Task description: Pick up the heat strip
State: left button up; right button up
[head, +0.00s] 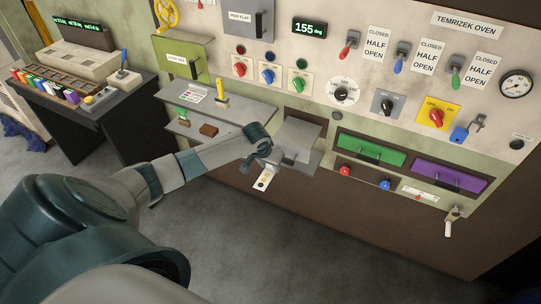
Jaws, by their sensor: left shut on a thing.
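The heat strip (263,181) is a small white strip with a column of coloured dots, yellow among them. It hangs below my left gripper (268,164), in front of the oven panel and beside a grey metal shelf or tray (303,133). My left gripper is shut on the strip's upper end, which the fingers hide. My right gripper is not in view.
The oven panel carries knobs, levers and a gauge (517,84). A green drawer (371,150) and a purple drawer (449,176) are at the right. A shelf (235,112) holds small items. A dark console desk (95,125) stands left. The grey floor in front is clear.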

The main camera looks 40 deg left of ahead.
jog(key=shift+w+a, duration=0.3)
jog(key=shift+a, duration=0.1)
